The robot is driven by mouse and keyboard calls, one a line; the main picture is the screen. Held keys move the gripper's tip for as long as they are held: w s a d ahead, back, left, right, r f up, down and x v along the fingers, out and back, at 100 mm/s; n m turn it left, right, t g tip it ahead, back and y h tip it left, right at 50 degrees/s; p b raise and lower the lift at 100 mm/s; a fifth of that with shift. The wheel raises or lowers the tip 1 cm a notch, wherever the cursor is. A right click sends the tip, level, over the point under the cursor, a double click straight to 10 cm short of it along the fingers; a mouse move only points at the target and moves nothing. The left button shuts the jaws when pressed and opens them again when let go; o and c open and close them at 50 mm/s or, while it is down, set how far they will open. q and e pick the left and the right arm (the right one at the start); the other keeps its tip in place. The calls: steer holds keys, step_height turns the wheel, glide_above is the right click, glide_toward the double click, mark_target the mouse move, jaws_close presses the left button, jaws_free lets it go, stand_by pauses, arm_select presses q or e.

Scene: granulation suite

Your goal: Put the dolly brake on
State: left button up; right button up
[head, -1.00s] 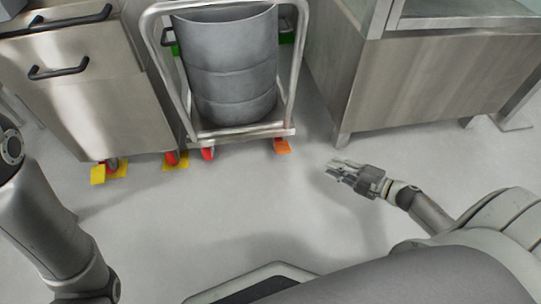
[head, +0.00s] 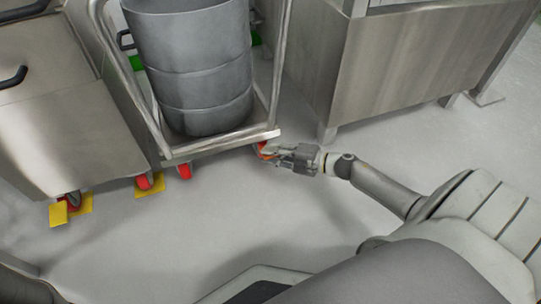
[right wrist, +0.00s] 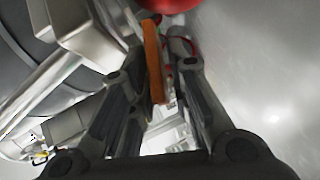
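The dolly (head: 222,143) carries a grey drum (head: 195,75) and has a tall tubular handle. Its orange brake pedal (right wrist: 153,62) sits at the front right caster. In the head view my right gripper covers most of the pedal. My right gripper (head: 270,152) is low by that corner, reaching in from the right. In the right wrist view its fingers stand apart, with the pedal between them and gaps beside it; I cannot tell whether either finger touches it. A red wheel (right wrist: 170,4) shows at the top there. My left gripper is out of view.
A steel cabinet on casters (head: 60,125) stands left, with yellow pedals (head: 150,184) at its wheels. Another red caster (head: 184,171) is at the dolly's front left. A steel cabinet (head: 400,75) stands close on the right. The floor in front is clear.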

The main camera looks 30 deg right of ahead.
steer(key=shift+w+a, duration=0.2)
steer(key=shift+w, duration=0.05)
jaws_close()
steer(key=shift+f, duration=0.15)
steer(key=shift+f+t+b, duration=0.25)
steer(key=shift+t+b, duration=0.15)
steer(key=shift+b, duration=0.2)
steer(key=shift+s+f+n+t+y+b, duration=0.1)
steer(key=shift+f+n+t+y+b, duration=0.15)
steer(key=shift+n, duration=0.35)
steer(key=shift+f+n+t+y, duration=0.35)
steer(key=shift+n+t+y, duration=0.35)
steer(key=shift+n, duration=0.25)
steer(key=shift+f+n+t+y, duration=0.3)
steer(key=shift+n+t+y, duration=0.15)
steer(key=shift+n+t, duration=0.4)
